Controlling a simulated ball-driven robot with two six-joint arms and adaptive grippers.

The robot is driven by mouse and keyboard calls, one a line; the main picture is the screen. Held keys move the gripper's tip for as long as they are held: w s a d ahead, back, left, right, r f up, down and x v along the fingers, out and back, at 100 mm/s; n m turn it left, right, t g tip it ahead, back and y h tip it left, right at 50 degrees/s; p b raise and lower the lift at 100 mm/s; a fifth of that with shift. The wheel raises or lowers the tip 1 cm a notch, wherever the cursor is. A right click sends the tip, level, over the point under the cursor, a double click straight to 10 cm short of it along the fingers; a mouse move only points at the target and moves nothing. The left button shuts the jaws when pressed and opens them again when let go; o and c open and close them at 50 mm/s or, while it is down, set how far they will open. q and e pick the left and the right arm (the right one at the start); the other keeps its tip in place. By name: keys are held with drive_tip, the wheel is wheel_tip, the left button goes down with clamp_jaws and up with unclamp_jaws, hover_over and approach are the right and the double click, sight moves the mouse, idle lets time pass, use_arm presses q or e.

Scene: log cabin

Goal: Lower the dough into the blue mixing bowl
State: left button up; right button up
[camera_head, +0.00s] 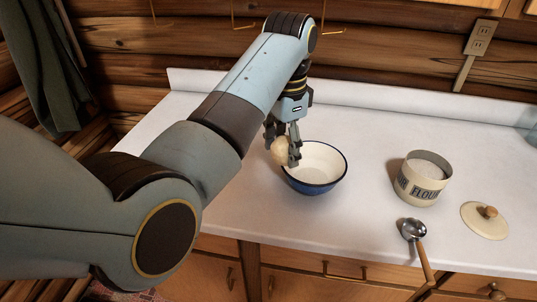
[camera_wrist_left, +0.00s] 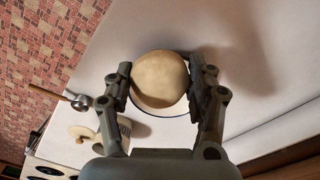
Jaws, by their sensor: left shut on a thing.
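The dough (camera_head: 281,152) is a pale, rounded ball. My left gripper (camera_head: 287,150) is shut on it, with a finger on either side. In the left wrist view the dough (camera_wrist_left: 160,77) sits between the two fingers. The blue mixing bowl (camera_head: 320,187), blue outside and cream inside, stands upright on the counter. In the head view the dough overlaps the bowl's left rim; its exact height above the bowl is hard to tell. In the wrist view the bowl (camera_wrist_left: 152,108) shows behind the dough, mostly hidden by it. My right gripper is out of view.
A flour canister (camera_head: 421,188) stands open to the right of the bowl. Its lid (camera_head: 484,221) lies farther right, and a metal scoop (camera_head: 414,230) with a wooden handle lies in front, the handle over the counter's edge. The white counter (camera_head: 370,130) is clear behind the bowl.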

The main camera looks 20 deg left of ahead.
use_arm(q)
drive_tip(key=w+d+f+b, duration=0.2)
drive_tip(key=w+d+b, duration=0.2)
drive_tip(key=w+b, duration=0.3)
drive_tip(key=shift+w+d+f, duration=0.15)
drive_tip(key=shift+w+f, duration=0.05)
drive_tip(key=shift+w, duration=0.9)
drive_tip(key=b, duration=0.3)
hover_over(309, 181)
drive_tip(key=shift+f, duration=3.2)
drive_tip(key=shift+f+b, duration=1.7)
drive_tip(key=shift+f, duration=0.8)
